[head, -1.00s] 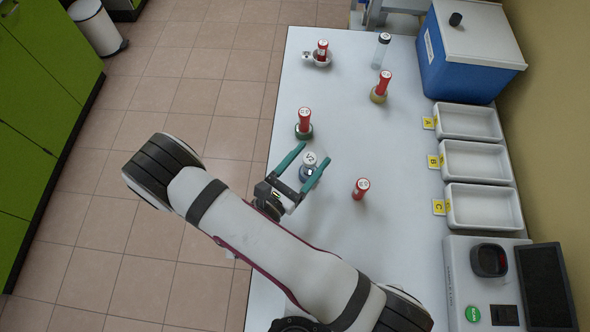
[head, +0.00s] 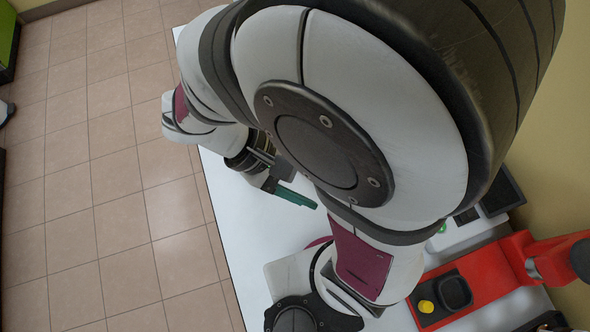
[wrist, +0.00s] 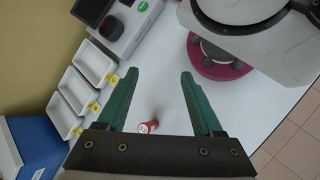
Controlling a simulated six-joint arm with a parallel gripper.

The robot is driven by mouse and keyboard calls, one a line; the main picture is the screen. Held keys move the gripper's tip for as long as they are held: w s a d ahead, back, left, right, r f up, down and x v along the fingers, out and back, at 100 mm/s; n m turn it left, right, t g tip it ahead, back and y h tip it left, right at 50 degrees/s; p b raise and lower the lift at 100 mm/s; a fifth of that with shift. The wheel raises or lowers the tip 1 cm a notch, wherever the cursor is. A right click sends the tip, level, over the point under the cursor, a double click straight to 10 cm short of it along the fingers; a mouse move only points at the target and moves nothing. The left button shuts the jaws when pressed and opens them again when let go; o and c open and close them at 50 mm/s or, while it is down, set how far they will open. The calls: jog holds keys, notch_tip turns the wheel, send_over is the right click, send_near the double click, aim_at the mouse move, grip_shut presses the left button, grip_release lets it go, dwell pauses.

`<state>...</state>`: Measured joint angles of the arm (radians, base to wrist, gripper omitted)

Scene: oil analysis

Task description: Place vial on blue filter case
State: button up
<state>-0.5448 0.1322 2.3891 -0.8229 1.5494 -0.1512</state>
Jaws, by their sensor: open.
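In the wrist view my gripper (wrist: 160,73) is open, its two green fingers wide apart with nothing between their tips. A red vial with a pale top (wrist: 148,127) stands on the white table, showing between the fingers near the gripper's base; it is apart from them. At the lower left of the wrist view is part of a blue case (wrist: 36,138), cut off by the frame edge. In the head view my gripper (head: 292,196) shows low over the table, partly covered by my arm. My arm hides the other vials and the blue case there.
Several white trays (wrist: 82,91) with yellow tags line the table's edge in the wrist view. A grey-white instrument (wrist: 118,22) stands beyond them. Bare table (head: 222,205) shows at left.

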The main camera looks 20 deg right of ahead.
jog(key=shift+s+a+r+m+t+y, duration=0.35)
jog(key=shift+a+r+m+t+y, duration=0.3)
jog(key=shift+m+y, duration=1.05)
jog(key=shift+s+a+r+m+t+y, duration=0.3)
jog(key=shift+a+r+m+t+y, duration=0.3)
jog(key=shift+m+y, duration=1.05)
jog(key=shift+s+a+r+m+t+y, duration=0.6)
jog(key=shift+m+y, duration=0.65)
jog(key=shift+m, duration=0.9)
jog(key=shift+w+d+r, duration=0.1)
jog(key=shift+w+r, duration=0.1)
jog(key=shift+w, duration=0.05)
